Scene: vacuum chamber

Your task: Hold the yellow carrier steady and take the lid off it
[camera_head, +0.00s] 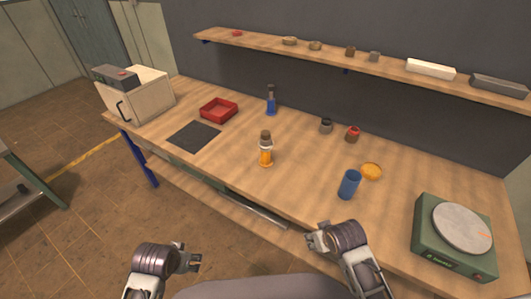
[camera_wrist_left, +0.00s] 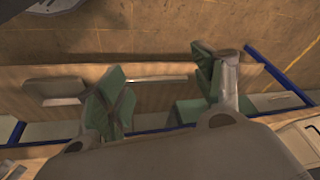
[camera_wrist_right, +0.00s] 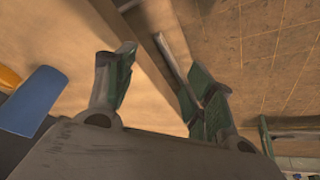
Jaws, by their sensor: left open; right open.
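The yellow carrier (camera_head: 266,155) stands upright near the front middle of the bench, with a pale band and a brown lid (camera_head: 265,137) on top. My left gripper (camera_head: 196,262) is open and empty in front of the bench, below and left of the carrier. In the left wrist view its two fingers (camera_wrist_left: 165,88) are spread apart with nothing between them. My right gripper (camera_head: 312,240) is open and empty near the bench's front edge, below and right of the carrier. The right wrist view shows its fingers (camera_wrist_right: 160,85) spread. Neither gripper touches the carrier.
A blue cup (camera_head: 349,185) and a yellow-orange dish (camera_head: 371,171) are right of the carrier. A green scale-like device (camera_head: 455,237) is far right.

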